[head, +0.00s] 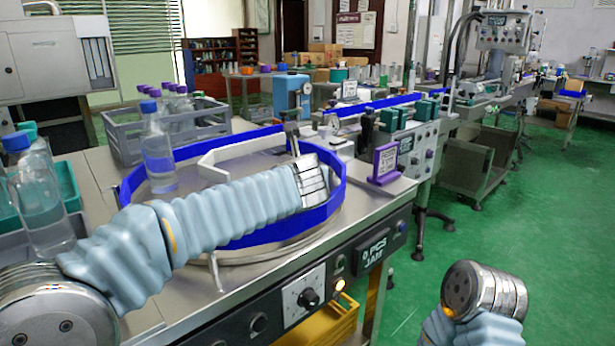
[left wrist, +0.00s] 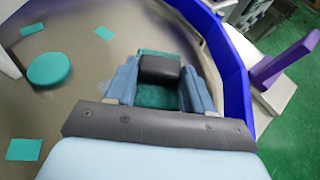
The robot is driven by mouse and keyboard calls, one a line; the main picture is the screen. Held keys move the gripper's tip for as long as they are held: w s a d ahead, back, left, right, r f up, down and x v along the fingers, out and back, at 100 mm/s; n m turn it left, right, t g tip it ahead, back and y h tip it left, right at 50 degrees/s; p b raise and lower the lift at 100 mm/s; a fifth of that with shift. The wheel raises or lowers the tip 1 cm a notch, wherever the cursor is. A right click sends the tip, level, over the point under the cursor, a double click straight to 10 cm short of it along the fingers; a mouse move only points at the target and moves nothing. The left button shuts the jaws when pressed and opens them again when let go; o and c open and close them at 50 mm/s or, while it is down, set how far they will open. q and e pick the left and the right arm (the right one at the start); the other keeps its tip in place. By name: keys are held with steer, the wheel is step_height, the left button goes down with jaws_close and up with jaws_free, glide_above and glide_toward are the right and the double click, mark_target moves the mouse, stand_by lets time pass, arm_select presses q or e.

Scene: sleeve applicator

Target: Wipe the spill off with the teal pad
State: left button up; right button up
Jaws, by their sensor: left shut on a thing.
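My left gripper (left wrist: 161,80) is shut on the black block on top of a dark teal pad (left wrist: 156,97). The pad is between the fingers, low over the turntable (left wrist: 88,95), near its blue rim. I cannot tell whether it touches the surface. In the head view my left arm reaches over the turntable and its wrist hides the gripper and pad. No spill can be made out clearly; the area under the pad and gripper is hidden. My right gripper is outside both views.
A teal disc (left wrist: 48,68) and several flat teal pieces lie on the turntable. The blue rim (head: 340,188) curves around it, with a purple sign (head: 386,162) outside. A clear bottle (head: 157,153) stands at the left, near a grey crate (head: 112,137).

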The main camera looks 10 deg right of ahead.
arm_select(q)
steer(key=shift+s+a+f+b, duration=0.1)
steer(key=shift+s+a+b, duration=0.15)
steer(key=shift+s+a, duration=0.4)
steer(key=shift+s+a+b, duration=0.25)
steer(key=shift+s+a, duration=0.1)
steer(key=shift+a, duration=0.5)
steer(key=shift+s+a, duration=0.55)
steer(key=shift+a, duration=0.2)
steer(key=shift+s+a, duration=0.5)
steer(key=shift+a, duration=0.25)
step_height(320, 180, up, 5)
steer(key=p, duration=0.3)
steer(key=shift+f, duration=0.2)
steer(key=shift+r, duration=0.8)
